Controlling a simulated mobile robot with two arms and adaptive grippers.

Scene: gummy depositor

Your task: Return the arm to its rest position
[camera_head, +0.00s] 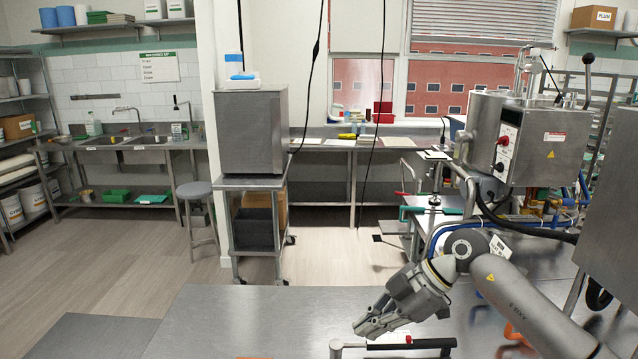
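My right arm (520,300) comes in from the lower right and bends at a dark round joint. My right gripper (368,326) is grey and points down and to the left above the steel table. It is seen from the side, so I cannot tell whether its fingers are open or shut. No held object shows at its fingertips. A dark bar handle with a red knob (408,339) lies just below and in front of it; whether they touch is unclear. My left gripper is not in view.
The steel table (240,315) is clear left of the gripper. A small orange thing shows at its front edge. The steel depositor machine (540,150) with hoses and a control box stands at the right. A steel cart (258,185) and stool (195,190) stand behind on open floor.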

